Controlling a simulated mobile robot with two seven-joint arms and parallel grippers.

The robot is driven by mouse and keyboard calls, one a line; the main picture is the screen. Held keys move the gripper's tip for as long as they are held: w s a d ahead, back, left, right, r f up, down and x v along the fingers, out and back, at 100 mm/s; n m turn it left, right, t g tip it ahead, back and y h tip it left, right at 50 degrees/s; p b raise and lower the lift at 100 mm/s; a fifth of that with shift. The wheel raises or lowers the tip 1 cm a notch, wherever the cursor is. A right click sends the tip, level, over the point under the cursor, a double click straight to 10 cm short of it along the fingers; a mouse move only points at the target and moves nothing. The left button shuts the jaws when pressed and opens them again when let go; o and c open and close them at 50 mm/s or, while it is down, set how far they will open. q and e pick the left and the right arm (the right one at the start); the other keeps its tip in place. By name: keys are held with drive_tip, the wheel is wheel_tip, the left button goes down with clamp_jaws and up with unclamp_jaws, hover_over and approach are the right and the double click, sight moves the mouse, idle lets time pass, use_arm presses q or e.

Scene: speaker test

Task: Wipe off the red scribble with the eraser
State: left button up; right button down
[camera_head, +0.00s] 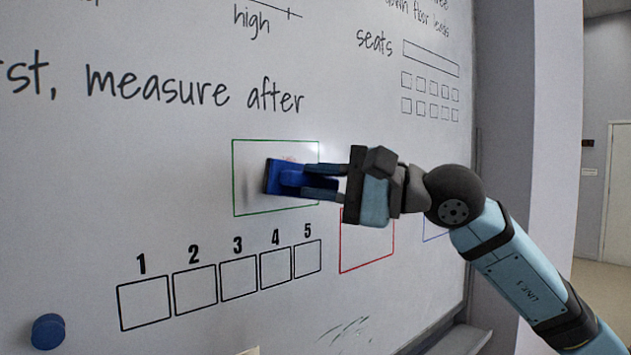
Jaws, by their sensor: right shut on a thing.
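A blue eraser (270,177) is at the whiteboard (200,130), inside a green-outlined box (234,185). My right gripper (322,182) is shut on the eraser's handle, and its arm comes in from the right. The eraser's face is turned to the board and looks to be on or very near it. A faint bit of red scribble (289,159) shows just above the eraser in the green box. Any more of it behind the eraser is hidden. My left gripper is not in view.
A red-outlined box (341,250) and a partly hidden blue-outlined box (425,237) lie right of the green one. Numbered boxes (195,288) are below. A round blue knob (48,331) is at lower left. A ledge (462,338) runs along the board's bottom right.

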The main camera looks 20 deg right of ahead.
drive_tip(key=w, duration=0.1)
drive_tip(key=w+a+p, duration=0.1)
drive_tip(key=w+p, duration=0.1)
drive_tip(key=w, duration=0.1)
drive_tip(key=shift+a, duration=0.25)
drive_tip(key=shift+w+a+f, duration=0.1)
drive_tip(key=shift+w+a, duration=0.05)
drive_tip(key=shift+w, duration=0.3)
drive_tip(key=shift+w+a, duration=0.1)
drive_tip(key=shift+w, duration=0.05)
